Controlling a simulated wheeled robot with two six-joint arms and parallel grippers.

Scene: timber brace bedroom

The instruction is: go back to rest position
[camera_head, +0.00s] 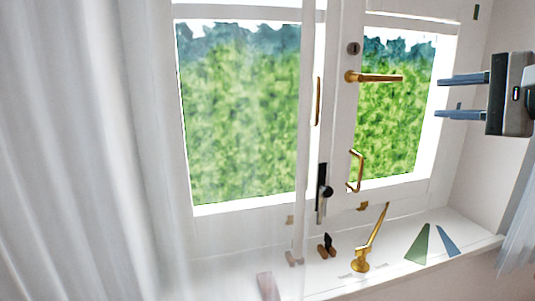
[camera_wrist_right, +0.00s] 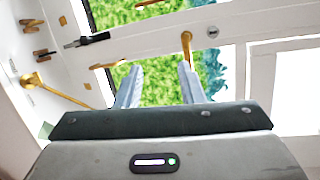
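My right gripper (camera_head: 462,98) comes in from the right in the head view, with its two fingers apart and nothing between them. In the right wrist view the open fingers of my right gripper (camera_wrist_right: 160,85) point toward the window, and the brass handle (camera_wrist_right: 187,48) shows just beyond the right fingertip. I cannot tell the gap between them. My left gripper does not show in the head view.
A window (camera_head: 240,115) with white frames fills the middle. A sill (camera_head: 400,262) below bears a brass stay (camera_head: 361,263), a small dark-topped piece (camera_head: 327,246), and green (camera_head: 418,245) and blue (camera_head: 447,241) flat pieces. White curtains hang at left (camera_head: 80,150) and lower right (camera_head: 519,235).

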